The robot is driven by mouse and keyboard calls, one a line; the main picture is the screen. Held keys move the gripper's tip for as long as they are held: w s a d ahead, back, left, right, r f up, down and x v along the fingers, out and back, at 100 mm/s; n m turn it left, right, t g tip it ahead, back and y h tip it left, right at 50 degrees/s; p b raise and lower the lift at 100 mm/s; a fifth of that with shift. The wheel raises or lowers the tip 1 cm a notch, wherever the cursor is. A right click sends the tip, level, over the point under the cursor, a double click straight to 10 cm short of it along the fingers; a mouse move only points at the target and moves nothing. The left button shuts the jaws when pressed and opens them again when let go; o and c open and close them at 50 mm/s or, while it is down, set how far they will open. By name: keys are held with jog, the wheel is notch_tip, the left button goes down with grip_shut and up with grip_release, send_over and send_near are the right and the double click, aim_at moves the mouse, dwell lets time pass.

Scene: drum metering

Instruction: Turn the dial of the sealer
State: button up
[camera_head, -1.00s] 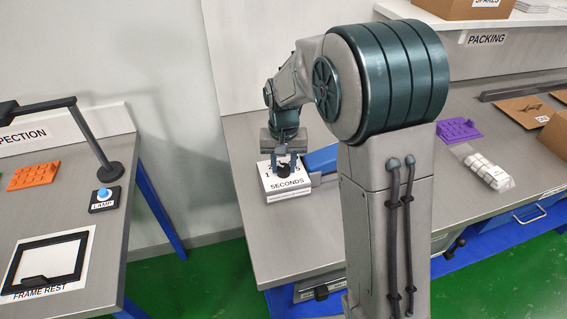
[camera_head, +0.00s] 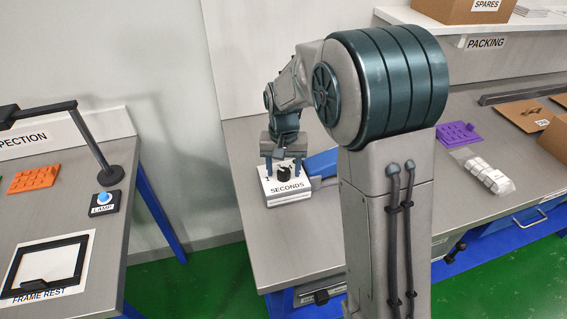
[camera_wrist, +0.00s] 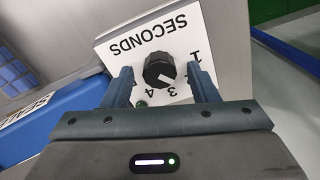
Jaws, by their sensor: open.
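The sealer's dial (camera_wrist: 160,70) is a black ribbed knob on a white panel (camera_wrist: 215,30) marked SECONDS, with numbers around it; 1, 3 and 4 are readable in the wrist view. A white line on the knob points toward the 3 side. My gripper (camera_wrist: 163,84) is open, with one finger on each side of the knob and gaps showing between. In the head view the dial (camera_head: 284,173) sits on top of the white SECONDS box (camera_head: 288,188), with my gripper (camera_head: 283,165) just above and behind it. The sealer's blue arm (camera_head: 322,162) shows beside it, partly hidden by my arm.
The inspection bench at left holds an orange rack (camera_head: 34,179), a lamp button (camera_head: 104,198) and a frame rest (camera_head: 45,268). On the right of the bench are a purple rack (camera_head: 458,134), white packs (camera_head: 489,175) and cardboard (camera_head: 525,114). The bench left of the sealer is clear.

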aim_at(284, 171)
notch_tip(284, 171, up, 14)
dwell(0.5)
jog(key=shift+f, duration=0.1)
jog(key=s+d+f+t, duration=0.1)
jog(key=s+d, duration=0.2)
jog(key=s, duration=0.4)
jog(key=s+d+f+t, duration=0.1)
jog(key=s+d+f, duration=0.1)
jog(key=s+d, duration=0.2)
jog(key=s+d+f+n+t, duration=0.1)
jog(key=s+d+f, duration=0.1)
jog(key=s, duration=0.8)
jog(key=shift+s+d, duration=0.4)
jog(key=shift+d, duration=0.3)
